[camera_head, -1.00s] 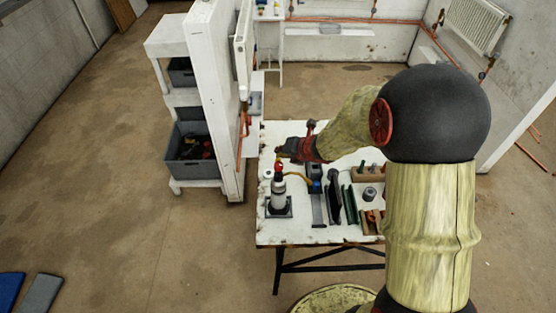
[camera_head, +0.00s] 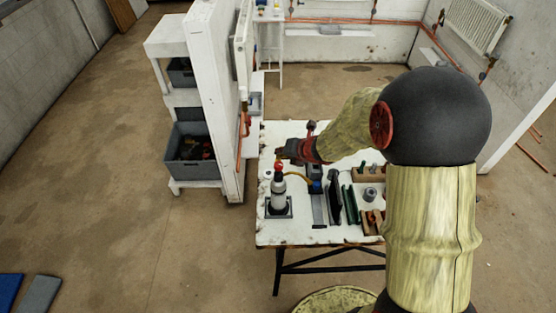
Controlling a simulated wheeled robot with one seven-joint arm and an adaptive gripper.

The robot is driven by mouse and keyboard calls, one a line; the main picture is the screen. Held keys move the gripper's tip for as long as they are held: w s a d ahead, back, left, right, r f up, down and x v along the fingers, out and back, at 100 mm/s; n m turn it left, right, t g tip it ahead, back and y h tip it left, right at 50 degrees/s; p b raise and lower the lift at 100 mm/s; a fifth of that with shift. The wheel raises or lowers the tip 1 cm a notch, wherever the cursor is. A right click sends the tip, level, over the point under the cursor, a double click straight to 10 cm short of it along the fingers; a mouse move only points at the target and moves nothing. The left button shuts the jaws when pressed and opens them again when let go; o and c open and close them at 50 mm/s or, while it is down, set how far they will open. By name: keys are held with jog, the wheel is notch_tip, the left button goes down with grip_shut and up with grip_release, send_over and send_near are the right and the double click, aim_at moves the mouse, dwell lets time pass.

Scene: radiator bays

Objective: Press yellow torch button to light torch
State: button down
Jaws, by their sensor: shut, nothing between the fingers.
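A torch cylinder (camera_head: 278,193), pale grey with a red top, stands upright in a dark square base at the left of the white worktable (camera_head: 264,233). A yellow hose (camera_head: 297,176) runs from near its top to the right. No yellow button can be made out at this size, and no flame shows. My gripper (camera_head: 281,152), dark and small, is shut and empty just behind the cylinder's red top. It appears apart from it, though the exact gap cannot be told.
Several dark and green tools (camera_head: 350,204) and wooden holders (camera_head: 370,173) stand on the table to the right of the cylinder. A white panel (camera_head: 218,100) with shelves and a grey crate (camera_head: 194,172) stands to the left. Floor at the front left is largely clear.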

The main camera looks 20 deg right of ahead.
jog(key=shift+f+b, duration=0.45)
dwell(0.4)
jog(key=shift+r, duration=0.15)
jog(key=shift+r+p, duration=0.75)
notch_tip(320, 180, up, 5)
jog(key=p, duration=0.4)
dwell(0.4)
dwell(0.5)
